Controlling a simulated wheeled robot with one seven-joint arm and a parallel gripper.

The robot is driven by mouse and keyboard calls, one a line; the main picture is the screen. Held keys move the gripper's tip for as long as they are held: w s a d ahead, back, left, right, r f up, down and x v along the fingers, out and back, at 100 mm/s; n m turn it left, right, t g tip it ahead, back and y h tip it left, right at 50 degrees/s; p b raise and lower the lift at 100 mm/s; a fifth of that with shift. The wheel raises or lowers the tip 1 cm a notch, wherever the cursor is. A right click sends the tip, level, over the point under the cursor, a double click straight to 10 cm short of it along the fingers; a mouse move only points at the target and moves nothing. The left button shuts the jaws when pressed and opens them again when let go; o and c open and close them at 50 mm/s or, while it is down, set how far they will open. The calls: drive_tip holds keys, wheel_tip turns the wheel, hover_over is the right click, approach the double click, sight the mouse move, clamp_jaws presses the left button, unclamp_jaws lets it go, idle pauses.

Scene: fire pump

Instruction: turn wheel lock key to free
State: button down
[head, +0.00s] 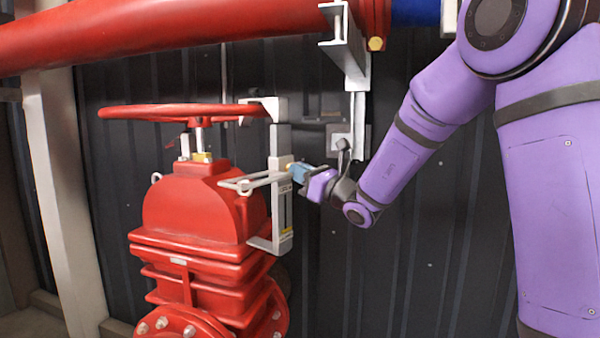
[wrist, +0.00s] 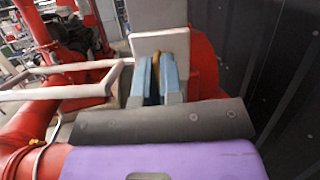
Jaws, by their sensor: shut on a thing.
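The red valve handwheel (head: 180,112) sits on top of the red valve body (head: 200,205). The grey wheel lock (head: 280,190) stands upright at the wheel's right side, its upper end at the rim. My gripper (head: 292,171) is at the lock's right face, with blue fingers. In the wrist view my gripper (wrist: 156,82) is shut on a small brass-coloured piece, the key (wrist: 155,58), which shows between the fingertips against a pale grey plate (wrist: 160,42). Most of the key is hidden by the fingers, so its turn angle cannot be told.
A light grey bar loop (head: 255,181) juts left from the lock and also shows in the wrist view (wrist: 60,84). A red pipe (head: 150,35) and a grey bracket (head: 345,50) are above. A dark ribbed wall (head: 430,240) stands close behind.

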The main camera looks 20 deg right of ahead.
drive_tip(key=shift+a+r+m, duration=0.1)
drive_tip(key=shift+r+m, duration=0.2)
drive_tip(key=shift+m, duration=0.3)
drive_tip(key=c, duration=1.3)
unclamp_jaws()
drive_tip(key=shift+c, duration=0.2)
drive_tip(key=shift+o, duration=0.3)
drive_tip(key=shift+w+a+f, duration=0.1)
drive_tip(key=shift+a, duration=0.05)
drive_tip(key=v, duration=1.1)
